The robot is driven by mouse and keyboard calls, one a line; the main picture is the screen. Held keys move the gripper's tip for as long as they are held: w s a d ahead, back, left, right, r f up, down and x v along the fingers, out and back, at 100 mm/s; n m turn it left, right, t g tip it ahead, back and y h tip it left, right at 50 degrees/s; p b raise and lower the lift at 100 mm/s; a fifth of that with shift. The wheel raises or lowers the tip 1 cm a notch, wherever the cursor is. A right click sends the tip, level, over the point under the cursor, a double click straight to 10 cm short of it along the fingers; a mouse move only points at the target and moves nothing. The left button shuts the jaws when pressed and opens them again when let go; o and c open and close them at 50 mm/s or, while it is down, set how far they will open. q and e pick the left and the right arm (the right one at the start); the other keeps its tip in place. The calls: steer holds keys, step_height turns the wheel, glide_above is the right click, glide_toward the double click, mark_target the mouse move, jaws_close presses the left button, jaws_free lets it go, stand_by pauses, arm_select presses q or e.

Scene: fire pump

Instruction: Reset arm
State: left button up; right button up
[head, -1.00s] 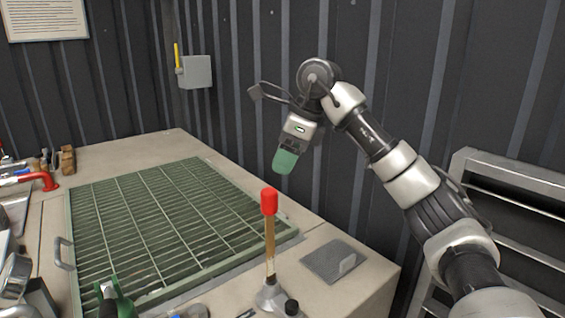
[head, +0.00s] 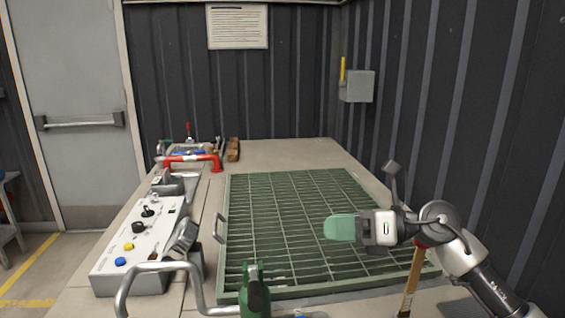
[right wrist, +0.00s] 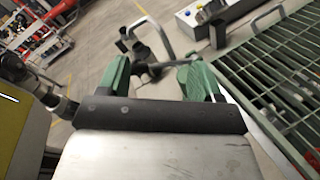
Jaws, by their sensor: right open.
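My right arm (head: 470,265) reaches in from the lower right of the head view. Its gripper (head: 335,228) has green fingertips, points left and appears over the right part of the green grating (head: 228,190). In the right wrist view the two green fingers of the gripper (right wrist: 155,75) stand apart, with nothing held between them.
A brown handle (head: 411,280) stands upright behind my right wrist, its top partly hidden. A control box (head: 145,245), a bent metal bar (head: 160,267) and a green object (head: 254,292) lie left and front. Dark corrugated walls (head: 480,110) close the right side.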

steer(key=s+d+f+n+t+h, duration=0.25)
steer(key=f+n+t+h, duration=0.3)
steer(key=n, duration=0.55)
steer(key=s+d+f+n+t+h, duration=0.2)
steer(key=d+f+n+t+h, duration=0.4)
steer(key=n, duration=0.6)
steer(key=s+d+f+n+t+h, duration=0.1)
steer(key=s+f+n+t+h, duration=0.15)
steer(key=f+n+h, duration=0.6)
steer(key=s+f+m+g+y, duration=0.1)
steer(key=s+f+g, duration=0.4)
steer(key=s, duration=0.3)
steer(key=s+d+f+m+g+y, duration=0.15)
steer(key=s+f+g, duration=0.25)
steer(key=s, duration=0.4)
steer(key=s+f+m+g+y, duration=0.1)
steer(key=s+f+g+y, duration=0.1)
steer(key=s+f+g, duration=0.45)
step_height(320, 180, down, 24)
steer(key=s, duration=0.2)
steer(key=s+d+f, duration=0.2)
steer(key=s+f, duration=1.4)
steer(key=shift+s+d+g+h, duration=0.15)
steer(key=shift+d+g+h, duration=0.1)
steer(key=shift+g+h, duration=0.15)
